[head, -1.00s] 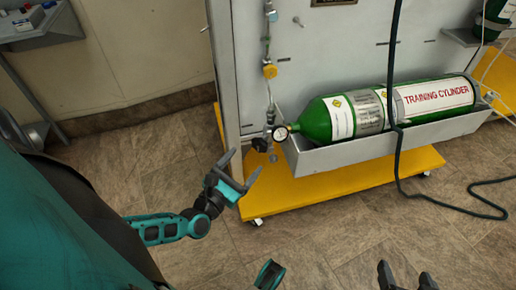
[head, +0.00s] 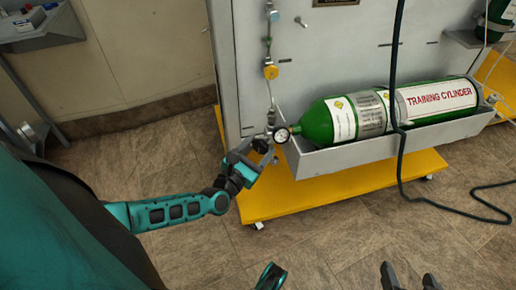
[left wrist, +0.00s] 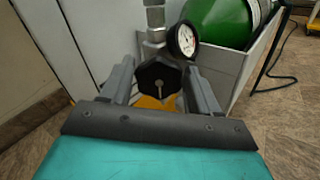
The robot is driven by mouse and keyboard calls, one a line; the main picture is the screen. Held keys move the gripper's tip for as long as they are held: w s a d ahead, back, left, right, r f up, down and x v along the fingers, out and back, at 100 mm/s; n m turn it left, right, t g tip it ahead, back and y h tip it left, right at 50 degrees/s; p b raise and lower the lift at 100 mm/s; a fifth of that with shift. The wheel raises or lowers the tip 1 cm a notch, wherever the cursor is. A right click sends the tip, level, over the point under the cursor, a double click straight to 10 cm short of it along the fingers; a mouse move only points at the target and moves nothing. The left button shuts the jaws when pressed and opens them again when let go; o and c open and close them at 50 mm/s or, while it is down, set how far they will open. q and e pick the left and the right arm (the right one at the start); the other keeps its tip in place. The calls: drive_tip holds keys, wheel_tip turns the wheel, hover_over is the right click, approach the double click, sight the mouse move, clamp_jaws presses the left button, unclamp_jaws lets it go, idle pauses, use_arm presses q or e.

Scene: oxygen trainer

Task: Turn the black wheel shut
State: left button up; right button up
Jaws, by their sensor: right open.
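The black wheel (left wrist: 158,80) is a small lobed knob on the metal valve below the round gauge (left wrist: 184,40). In the head view the wheel (head: 261,146) is partly covered by my left gripper (head: 260,150). My left gripper is open, with one finger on each side of the wheel. In the left wrist view thin gaps seem to show between wheel and fingers; I cannot tell whether either touches. My right gripper (head: 409,277) is open and empty over the floor at the bottom edge, far from the wheel.
A green training cylinder (head: 320,125) lies in a grey trough (head: 345,157) right of the valve. The grey panel (head: 330,60) rises behind, on a yellow wheeled base (head: 330,187). A dark hose (head: 397,60) hangs before the cylinder.

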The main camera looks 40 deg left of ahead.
use_arm(q)
drive_tip(key=c, duration=0.7)
drive_tip(key=shift+o, duration=0.2)
